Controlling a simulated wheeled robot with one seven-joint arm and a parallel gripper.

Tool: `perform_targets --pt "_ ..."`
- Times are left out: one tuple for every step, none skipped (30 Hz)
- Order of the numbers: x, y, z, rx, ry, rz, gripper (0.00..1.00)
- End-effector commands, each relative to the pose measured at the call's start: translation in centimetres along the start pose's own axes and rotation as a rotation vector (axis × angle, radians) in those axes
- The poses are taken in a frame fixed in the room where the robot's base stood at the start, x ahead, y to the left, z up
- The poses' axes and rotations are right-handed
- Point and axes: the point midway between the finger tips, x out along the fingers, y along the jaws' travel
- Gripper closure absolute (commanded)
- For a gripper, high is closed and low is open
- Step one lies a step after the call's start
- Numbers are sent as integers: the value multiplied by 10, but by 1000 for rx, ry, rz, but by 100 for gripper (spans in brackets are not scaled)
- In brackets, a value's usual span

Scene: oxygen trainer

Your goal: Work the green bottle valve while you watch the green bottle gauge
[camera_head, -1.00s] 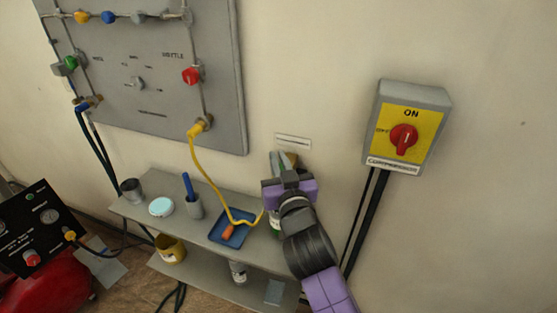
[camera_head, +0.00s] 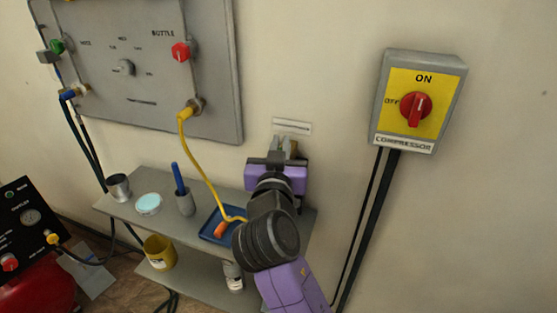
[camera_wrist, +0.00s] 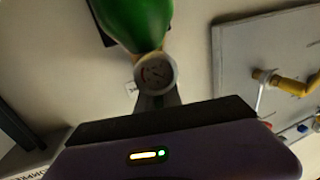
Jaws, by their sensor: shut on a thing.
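The green bottle (camera_wrist: 138,22) shows at the top of the wrist view. The green bottle gauge (camera_wrist: 156,73) sits at its neck, with a round pale face and a red arc on its left side. The needle reading is too small to tell. My gripper (camera_wrist: 158,98) is at the bottle's neck, beside the gauge, and shut on the green bottle valve, which is mostly hidden by the fingers. In the head view my gripper (camera_head: 286,148) is above the right end of the shelf, close to the wall, and my arm hides the bottle there.
A yellow hose (camera_head: 190,150) runs down from the grey wall panel (camera_head: 220,100). The compressor switch (camera_head: 415,108) is on the wall at right.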

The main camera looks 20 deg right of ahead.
Motion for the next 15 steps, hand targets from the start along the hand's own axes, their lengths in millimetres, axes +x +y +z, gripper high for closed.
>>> perform_targets --pt "0 -1 5 2 3 23 100" --pt "0 -1 5 2 2 40 100" --pt "0 0 4 1 2 61 100" --pt "0 1 4 1 3 78 100" --pt "0 1 4 1 2 93 100" --pt "0 2 4 1 2 113 100" --pt "0 2 4 1 1 127 100" --pt "0 2 3 1 2 140 100" --pt "0 3 3 1 1 157 100" --pt "0 4 3 1 1 169 100" --pt "0 4 2 1 1 180 100" --pt "0 5 3 0 0 193 100" --pt "0 5 2 -1 0 202 100" --pt "0 5 2 -1 0 209 100" --pt "-1 5 1 -1 0 217 100"
